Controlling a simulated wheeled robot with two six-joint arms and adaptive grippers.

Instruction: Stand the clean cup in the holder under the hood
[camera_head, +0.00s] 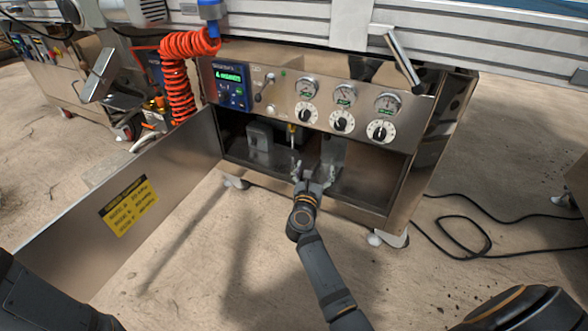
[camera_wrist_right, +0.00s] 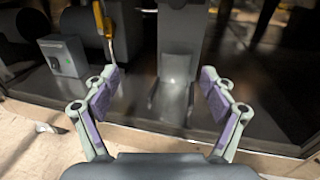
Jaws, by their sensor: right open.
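My right gripper (camera_head: 313,183) is at the open front of the steel cabinet, below the dials. In the right wrist view my right gripper (camera_wrist_right: 160,95) has its two purple-padded fingers wide apart, with nothing clasped. Beyond and between the fingers stands a grey upright bracket (camera_wrist_right: 180,35) with a pale, see-through cup-like shape (camera_wrist_right: 177,68) at its lower part. I cannot tell for sure whether this shape is the clean cup or part of the holder. The bracket also shows faintly in the head view (camera_head: 332,152). My left gripper is outside the views.
A yellow-handled tool (camera_head: 292,129) stands upright left of the gripper, and a grey box (camera_head: 259,136) sits inside the cabinet (camera_head: 240,164). The cabinet's door (camera_head: 75,215) is swung open to the left. A black cable (camera_head: 465,222) lies on the floor at right.

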